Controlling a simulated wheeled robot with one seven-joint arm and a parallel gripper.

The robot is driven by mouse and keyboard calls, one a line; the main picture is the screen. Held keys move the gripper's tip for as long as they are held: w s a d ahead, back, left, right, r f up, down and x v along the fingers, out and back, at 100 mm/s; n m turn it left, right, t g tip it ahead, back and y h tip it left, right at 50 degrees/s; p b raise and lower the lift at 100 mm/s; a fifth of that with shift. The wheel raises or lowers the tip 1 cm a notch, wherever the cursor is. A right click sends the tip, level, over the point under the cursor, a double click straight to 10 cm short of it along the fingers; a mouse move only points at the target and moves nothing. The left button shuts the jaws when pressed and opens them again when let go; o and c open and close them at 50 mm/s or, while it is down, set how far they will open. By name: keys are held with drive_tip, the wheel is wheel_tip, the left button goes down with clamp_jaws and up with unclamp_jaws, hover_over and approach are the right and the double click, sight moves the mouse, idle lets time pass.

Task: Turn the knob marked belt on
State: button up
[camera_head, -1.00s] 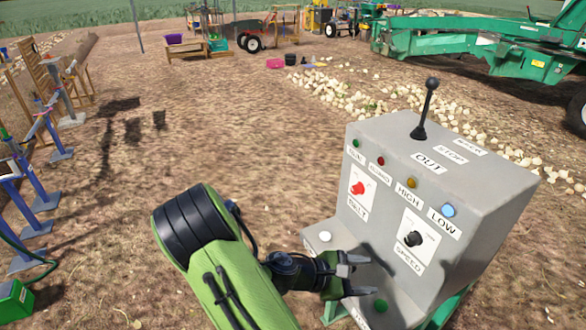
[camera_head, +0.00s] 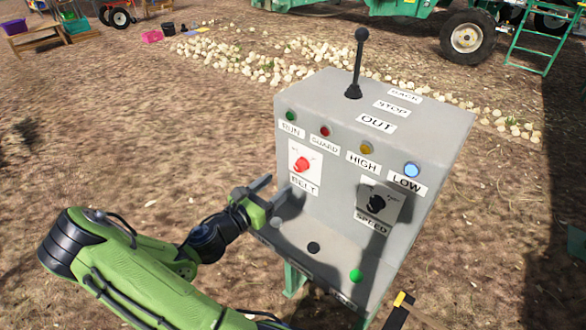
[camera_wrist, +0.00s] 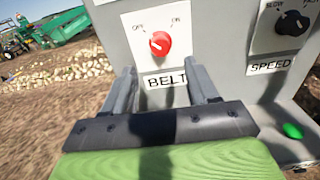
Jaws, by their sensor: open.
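The red belt knob (camera_head: 302,164) sits on a white plate above the BELT label (camera_head: 304,185) on the grey control box (camera_head: 330,105). In the wrist view the red knob (camera_wrist: 160,43) shows under the OFF and ON marks, and its white pointer lies toward the OFF side. My gripper (camera_head: 270,190) is open and empty, in front of the box and just below the knob, apart from it. In the wrist view its two fingers (camera_wrist: 163,88) stand either side of the BELT label, with the knob beyond and above them.
The black speed knob (camera_head: 376,203) is right of the belt knob. A black lever (camera_head: 359,62) rises from the top. The lower ledge carries a black button (camera_head: 313,248) and a green button (camera_head: 356,275). The LOW lamp (camera_head: 411,170) is blue. Open dirt lies left.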

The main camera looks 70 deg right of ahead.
sight(297, 168)
drive_tip(key=x, duration=0.9)
drive_tip(key=c, duration=1.1)
